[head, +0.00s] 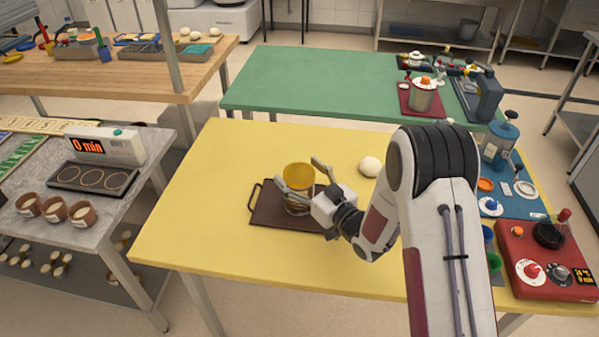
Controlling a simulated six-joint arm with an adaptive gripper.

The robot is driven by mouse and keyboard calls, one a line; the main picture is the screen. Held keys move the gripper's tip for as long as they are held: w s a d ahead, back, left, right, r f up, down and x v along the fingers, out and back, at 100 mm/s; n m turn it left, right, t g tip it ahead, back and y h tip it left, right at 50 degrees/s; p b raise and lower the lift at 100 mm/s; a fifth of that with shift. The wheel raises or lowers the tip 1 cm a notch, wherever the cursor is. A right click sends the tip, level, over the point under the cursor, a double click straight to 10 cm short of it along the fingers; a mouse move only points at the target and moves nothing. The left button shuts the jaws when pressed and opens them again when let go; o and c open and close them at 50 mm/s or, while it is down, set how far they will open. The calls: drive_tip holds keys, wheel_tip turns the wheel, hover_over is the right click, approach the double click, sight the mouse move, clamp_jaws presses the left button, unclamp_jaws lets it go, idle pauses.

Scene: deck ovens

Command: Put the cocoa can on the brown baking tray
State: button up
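The brown baking tray (264,209) lies on the yellow table, with a handle at its left end. A round can with a yellow top (298,176), the likely cocoa can, stands upright over the tray's middle. Its lower part is partly covered by a finger, and no label can be read. I cannot tell whether its base rests fully on the tray. My gripper (300,172) reaches in from the right with one finger at the can's front left and one at its back right. Whether the fingers press on the can is not clear.
A white ball (370,166) lies right of the tray on the yellow table (210,190). A red device (545,262) and a blue mat (520,195) fill the right end. A green table (310,80) stands behind. The yellow table's left side is clear.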

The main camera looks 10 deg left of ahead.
drive_tip(key=shift+r, duration=0.2)
idle(0.3)
drive_tip(key=v, duration=1.2)
idle(0.8)
drive_tip(key=w+d+r+m+h, duration=0.1)
drive_tip(key=w+d+r+h, duration=0.2)
drive_tip(key=d+r+h, duration=0.45)
drive_tip(key=s+d+r+m+g+h, duration=0.2)
drive_tip(key=s+d+r+m+h, duration=0.25)
drive_tip(key=d, duration=0.45)
drive_tip(key=s+d+r+m+g, duration=0.1)
drive_tip(key=s+r+g, duration=0.1)
drive_tip(key=s, duration=1.3)
drive_tip(key=s+d+r+m+g, duration=0.2)
drive_tip(key=s+g, duration=0.1)
drive_tip(key=s, duration=1.2)
drive_tip(key=shift+h, duration=0.4)
